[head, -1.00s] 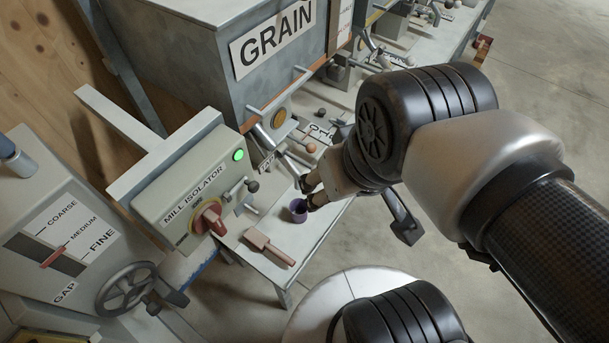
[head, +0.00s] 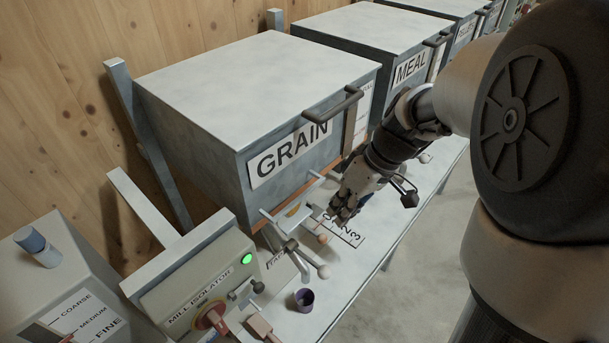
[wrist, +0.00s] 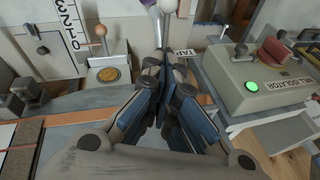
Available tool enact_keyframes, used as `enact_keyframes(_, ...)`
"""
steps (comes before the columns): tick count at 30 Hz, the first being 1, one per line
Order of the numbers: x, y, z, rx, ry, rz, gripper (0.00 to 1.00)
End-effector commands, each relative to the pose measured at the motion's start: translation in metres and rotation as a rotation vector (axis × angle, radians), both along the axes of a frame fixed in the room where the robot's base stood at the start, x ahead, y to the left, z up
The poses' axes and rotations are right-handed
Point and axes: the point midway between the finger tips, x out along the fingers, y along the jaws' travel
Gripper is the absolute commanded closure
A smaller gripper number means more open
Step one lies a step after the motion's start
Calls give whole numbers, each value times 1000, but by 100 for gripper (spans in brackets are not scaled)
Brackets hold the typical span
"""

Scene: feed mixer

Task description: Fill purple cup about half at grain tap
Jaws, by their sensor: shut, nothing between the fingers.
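An orange-brown lever knob (head: 322,238) also shows in the wrist view (wrist: 99,30), above a round yellow disc. My gripper (head: 338,214) is shut and empty, in front of the grain bin near that knob, apart from the cup. Its closed fingers fill the middle of the wrist view (wrist: 165,72).
The mill isolator box (head: 195,290) with a red knob and green light stands left of the cup. A brown wooden tool (head: 262,329) lies near it. A numbered scale (head: 345,230) is right of the tap, and the meal bin (head: 380,62) is farther back. Bench right of the cup is clear.

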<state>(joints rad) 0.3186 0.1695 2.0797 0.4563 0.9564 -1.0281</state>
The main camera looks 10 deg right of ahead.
Motion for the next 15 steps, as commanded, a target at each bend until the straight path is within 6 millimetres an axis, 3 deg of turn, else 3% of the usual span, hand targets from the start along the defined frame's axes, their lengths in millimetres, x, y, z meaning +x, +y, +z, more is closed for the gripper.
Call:
enact_keyframes(11,1,0,-2,2,0,2,100)
enact_keyframes(15,1,5,-15,1,3,4,100)
